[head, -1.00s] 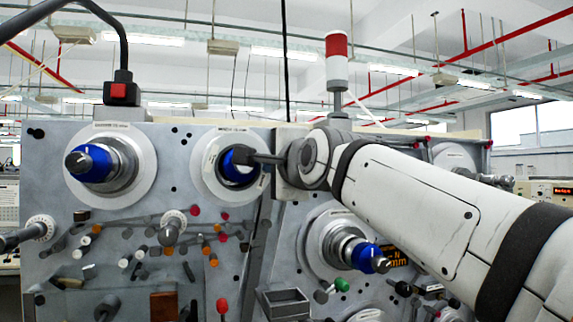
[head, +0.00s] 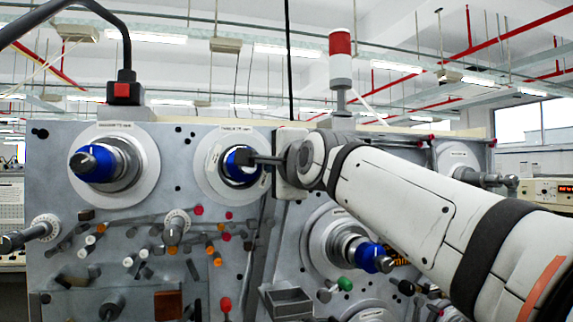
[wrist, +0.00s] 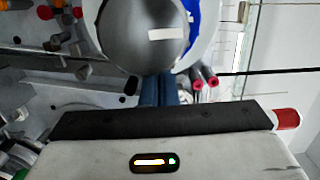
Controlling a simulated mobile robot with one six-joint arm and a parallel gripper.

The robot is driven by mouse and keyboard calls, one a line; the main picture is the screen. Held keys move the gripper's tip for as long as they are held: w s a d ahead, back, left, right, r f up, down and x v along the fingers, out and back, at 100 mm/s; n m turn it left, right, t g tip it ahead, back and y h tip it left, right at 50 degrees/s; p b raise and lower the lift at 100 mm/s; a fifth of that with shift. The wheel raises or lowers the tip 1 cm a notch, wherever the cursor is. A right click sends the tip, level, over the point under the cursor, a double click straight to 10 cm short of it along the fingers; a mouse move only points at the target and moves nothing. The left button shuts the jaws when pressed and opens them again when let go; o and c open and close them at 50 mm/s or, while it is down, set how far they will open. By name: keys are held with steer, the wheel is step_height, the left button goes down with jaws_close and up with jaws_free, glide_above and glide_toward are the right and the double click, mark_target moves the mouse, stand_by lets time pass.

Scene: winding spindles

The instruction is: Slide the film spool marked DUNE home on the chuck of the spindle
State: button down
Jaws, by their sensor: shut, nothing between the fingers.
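My gripper (head: 247,158) is shut and empty at the front of the middle upper spindle's blue chuck (head: 236,170). A white, spool-like disc (head: 209,182) surrounds that chuck, with a label at its top too small to read. In the wrist view, my dark fingers (wrist: 159,90) are close together beside the chuck's round grey end (wrist: 145,40). I cannot tell whether they touch it. The blue part of the chuck (wrist: 196,12) shows behind. No marking DUNE is legible, so I cannot tell how far on the spool sits.
A second blue-chucked spindle (head: 92,163) with a white disc is at upper left, and a third (head: 370,256) is at lower right, below my arm. Rollers, pegs and an open grey box (head: 288,303) project from the panel. A red-and-white signal lamp (head: 340,58) stands above.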

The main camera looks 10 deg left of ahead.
steer(key=shift+w+r, duration=0.1)
steer(key=shift+w, duration=0.05)
stand_by(0.3)
steer(key=v, duration=0.3)
steer(key=shift+s+a+b, duration=0.15)
steer(key=shift+s+b, duration=0.2)
steer(key=shift+b, duration=0.05)
